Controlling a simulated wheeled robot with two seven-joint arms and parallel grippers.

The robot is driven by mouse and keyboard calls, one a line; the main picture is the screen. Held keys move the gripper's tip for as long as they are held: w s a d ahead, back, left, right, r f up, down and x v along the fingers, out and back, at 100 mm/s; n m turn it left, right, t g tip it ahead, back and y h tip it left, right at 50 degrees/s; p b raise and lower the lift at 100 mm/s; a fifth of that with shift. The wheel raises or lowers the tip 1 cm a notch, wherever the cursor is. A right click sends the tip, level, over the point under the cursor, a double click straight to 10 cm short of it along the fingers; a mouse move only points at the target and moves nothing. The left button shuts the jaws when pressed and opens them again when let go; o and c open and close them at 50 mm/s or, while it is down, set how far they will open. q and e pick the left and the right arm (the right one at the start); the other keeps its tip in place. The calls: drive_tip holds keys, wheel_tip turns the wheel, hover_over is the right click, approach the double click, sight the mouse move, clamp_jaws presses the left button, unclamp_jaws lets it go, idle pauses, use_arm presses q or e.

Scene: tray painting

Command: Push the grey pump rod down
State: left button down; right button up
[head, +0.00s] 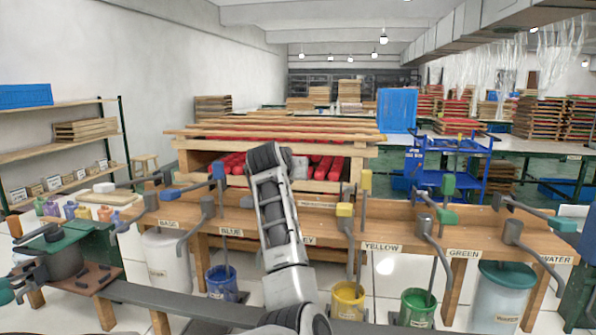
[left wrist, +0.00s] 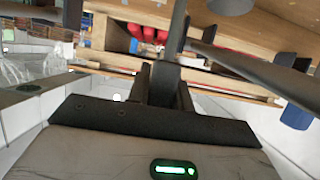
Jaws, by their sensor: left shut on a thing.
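My left arm (head: 278,215) rises through the middle of the head view and covers most of the grey station, leaving only the end of its label (head: 308,241) showing. The left gripper is hidden behind this arm there. In the left wrist view, the left gripper (left wrist: 165,85) is shut on a dark grey upright rod (left wrist: 178,30), which I take to be the grey pump rod. The rod runs up out of the top of that view, so its full height is hidden. My right gripper is in neither view.
The wooden bench (head: 405,209) carries neighbouring pumps, with a blue handle (head: 219,170) to the left and yellow (head: 365,181) and green ones to the right. Blue (head: 222,283), yellow (head: 347,302) and green (head: 417,308) buckets stand below. A wooden rack with red items is behind.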

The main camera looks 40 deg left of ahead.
use_arm(q)
drive_tip(key=c, duration=1.2)
unclamp_jaws()
drive_tip(key=shift+f, duration=0.3)
drive_tip(key=shift+c, duration=0.2)
drive_tip(key=shift+r, duration=0.1)
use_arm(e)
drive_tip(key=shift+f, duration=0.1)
use_arm(q)
drive_tip(key=shift+s, duration=0.1)
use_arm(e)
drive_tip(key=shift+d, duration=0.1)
use_arm(q)
drive_tip(key=shift+s+d+r, duration=0.15)
drive_tip(key=shift+s+d, duration=0.05)
drive_tip(key=shift+s, duration=0.05)
drive_tip(key=b+v, duration=0.2)
drive_tip(key=v, duration=1.3)
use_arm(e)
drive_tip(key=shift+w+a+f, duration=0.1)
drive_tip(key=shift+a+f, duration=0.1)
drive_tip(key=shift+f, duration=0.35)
